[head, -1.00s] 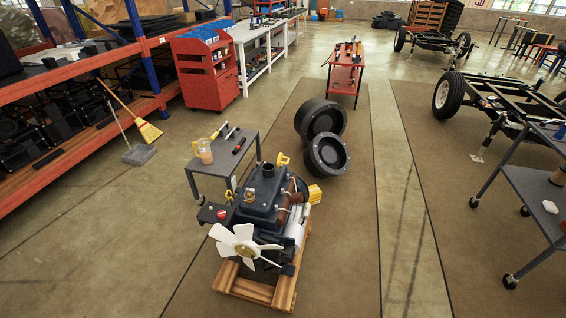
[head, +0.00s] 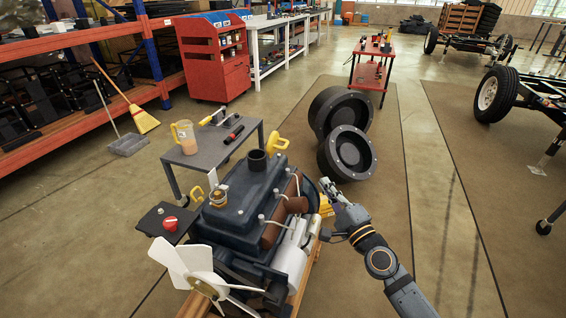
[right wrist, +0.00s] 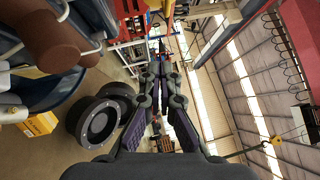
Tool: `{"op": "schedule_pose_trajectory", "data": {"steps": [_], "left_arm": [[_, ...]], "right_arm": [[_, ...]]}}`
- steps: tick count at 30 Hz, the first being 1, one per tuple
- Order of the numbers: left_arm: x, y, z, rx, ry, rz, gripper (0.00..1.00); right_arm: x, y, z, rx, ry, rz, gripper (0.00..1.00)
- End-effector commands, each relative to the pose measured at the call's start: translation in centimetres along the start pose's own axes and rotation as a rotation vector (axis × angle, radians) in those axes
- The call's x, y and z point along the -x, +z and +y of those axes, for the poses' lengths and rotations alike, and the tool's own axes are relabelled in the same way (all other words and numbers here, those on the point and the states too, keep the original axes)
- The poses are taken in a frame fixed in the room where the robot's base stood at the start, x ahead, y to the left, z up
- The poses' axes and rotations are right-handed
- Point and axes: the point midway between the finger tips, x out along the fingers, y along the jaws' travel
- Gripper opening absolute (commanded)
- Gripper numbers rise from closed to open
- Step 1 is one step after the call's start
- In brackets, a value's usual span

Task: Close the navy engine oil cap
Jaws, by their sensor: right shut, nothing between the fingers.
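The navy engine (head: 237,205) stands on a wooden pallet, with a white fan at its front. A dark round neck (head: 257,162) rises from its top cover. A small brass-coloured fitting (head: 218,196) sits nearer the front of the cover. I cannot tell which of these is the oil cap, or whether it is open. My right gripper (head: 327,186) is shut and empty, to the right of the engine and apart from the top cover. Its closed fingers (right wrist: 160,62) also show in the right wrist view. My left gripper is not in view.
A grey side table (head: 200,155) with a jug (head: 185,137) stands behind the engine to the left. A small black stand (head: 152,222) with a red button is at its left. Black wheel rims (head: 347,152) lie behind my right gripper.

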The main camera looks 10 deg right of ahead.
Motion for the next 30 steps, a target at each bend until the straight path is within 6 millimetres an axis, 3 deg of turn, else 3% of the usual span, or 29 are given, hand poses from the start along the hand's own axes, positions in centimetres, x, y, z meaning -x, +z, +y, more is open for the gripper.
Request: {"op": "schedule_pose_trajectory", "data": {"steps": [8, 22, 30], "left_arm": [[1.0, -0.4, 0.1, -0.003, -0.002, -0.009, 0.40], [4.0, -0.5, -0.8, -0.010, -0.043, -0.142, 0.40], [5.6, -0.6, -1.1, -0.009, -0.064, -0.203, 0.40]], "right_arm": [[-0.8, 0.4, -1.1, -0.027, -0.019, -0.007, 0.00], [-10.3, 0.6, -1.1, -0.024, -0.017, -0.009, 0.00], [-12.6, 3.1, -1.0, -0.024, -0.014, -0.009, 0.00]]}}
